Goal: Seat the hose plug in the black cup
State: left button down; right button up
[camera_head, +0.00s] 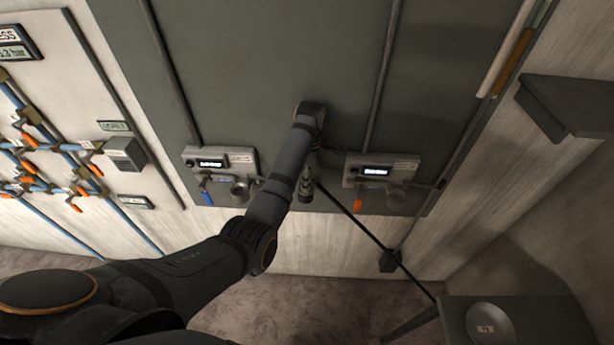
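My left arm reaches in from the left to the dark wall panel, its wrist bent near the middle. My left gripper (308,182) is beside the forearm, partly hidden by it, between two grey control boxes. It is small and dark, and its finger opening is not clear. A dark hose (352,219) runs from beside this gripper down to the right. The hose plug cannot be told apart from the gripper. A dark cup (240,189) is under the left box, and another dark cup (396,198) is under the right box. My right gripper is not in view.
The left control box (221,159) has a blue handle (206,198); the right box (381,169) has an orange handle (358,206). Blue pipes with orange valves (28,139) are at far left. A dark table (545,318) stands at lower right. The floor (300,305) below is clear.

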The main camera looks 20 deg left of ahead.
pick_arm(q)
jog(key=c, duration=0.5)
grip_release()
dwell(0.4)
